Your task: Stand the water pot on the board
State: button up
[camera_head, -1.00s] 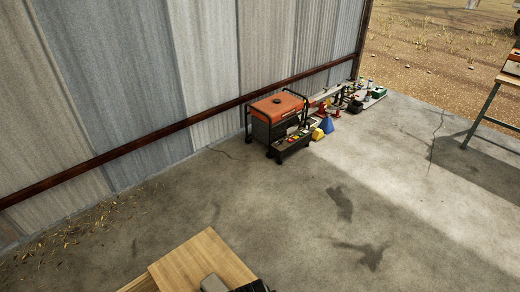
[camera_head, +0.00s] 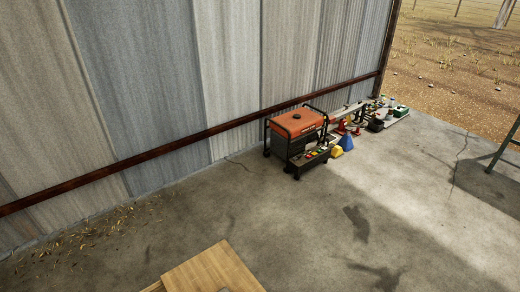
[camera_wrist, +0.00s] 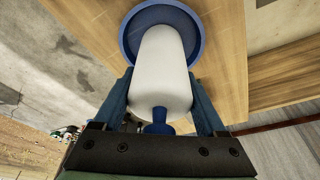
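The water pot (camera_wrist: 163,72) is a white rounded jar with a blue knob at the near end and a wide blue dish at the far end. It fills the middle of the wrist view. My gripper (camera_wrist: 158,88) has one finger along each side of the white jar and appears shut on it. Light brown wood, likely the board (camera_wrist: 228,22), lies beyond the dish; I cannot tell whether the dish touches it. In the head view a wooden surface (camera_head: 213,272) shows at the bottom edge. The pot and my gripper are out of that view.
An orange and black generator (camera_head: 297,135) stands by the corrugated metal wall (camera_head: 170,70). Several small items, with a blue cone-like one (camera_head: 347,142), line the wall to its right. A table leg (camera_head: 503,150) shows at right. The concrete floor between is clear.

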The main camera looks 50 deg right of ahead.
jog(key=o, duration=0.4)
jog(key=shift+c, duration=0.2)
jog(key=shift+r, duration=0.1)
jog(key=v, duration=1.2)
jog(key=shift+d+r, duration=0.1)
jog(key=shift+w, duration=0.15)
